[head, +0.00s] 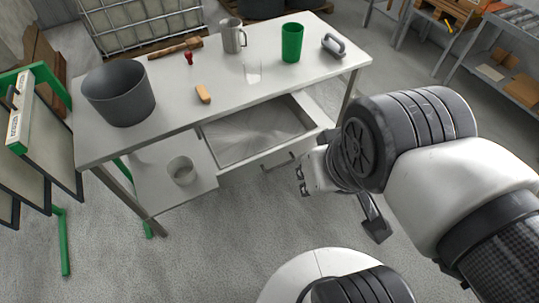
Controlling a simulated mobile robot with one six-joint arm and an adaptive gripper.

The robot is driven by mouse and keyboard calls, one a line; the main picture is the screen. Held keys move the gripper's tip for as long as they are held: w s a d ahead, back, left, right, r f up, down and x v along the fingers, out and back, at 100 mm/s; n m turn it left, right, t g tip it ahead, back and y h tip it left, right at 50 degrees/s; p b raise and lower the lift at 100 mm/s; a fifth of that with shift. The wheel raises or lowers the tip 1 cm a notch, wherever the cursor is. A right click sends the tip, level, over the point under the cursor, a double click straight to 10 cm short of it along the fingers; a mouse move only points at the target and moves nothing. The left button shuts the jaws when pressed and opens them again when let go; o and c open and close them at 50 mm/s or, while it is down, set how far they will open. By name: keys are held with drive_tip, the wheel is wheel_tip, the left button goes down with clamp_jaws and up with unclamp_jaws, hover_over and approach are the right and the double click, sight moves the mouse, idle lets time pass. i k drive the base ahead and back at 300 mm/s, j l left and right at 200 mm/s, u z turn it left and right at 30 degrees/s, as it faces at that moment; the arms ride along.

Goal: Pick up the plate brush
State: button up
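Several hand tools lie on the white table (150,130), and I cannot tell for sure which one is the plate brush. A brown wooden long-handled tool (175,48), possibly a brush, lies near the back edge. A small tan block (203,94), which could also be a brush, lies near the front edge. A grey tool with a loop handle (333,45) lies at the right end. My gripper (348,182) is in front of the table's right front corner, apart from all of these. One dark finger stands out to the side; the gripper looks open and empty.
On the table also stand a grey bucket (118,93), a metal jug (232,36), a green cup (292,42) and a small red-handled tool (188,58). An open drawer (258,130) juts out in front. Green-framed plates (38,150) stand left; a shelf (500,60) stands right.

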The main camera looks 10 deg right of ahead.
sight(332, 45)
drive_tip(key=i+l+u, duration=0.3)
drive_tip(key=l+u, duration=0.3)
drive_tip(key=i+l+u, duration=0.25)
drive_tip(key=l+u, duration=0.3)
drive_tip(key=l, duration=0.15)
drive_tip(key=i+l+u, duration=0.1)
drive_tip(key=l+u, duration=0.2)
drive_tip(key=i+l, duration=0.1)
drive_tip(key=l, duration=1)
drive_tip(key=i+l+u, duration=0.1)
drive_tip(key=l, duration=1)
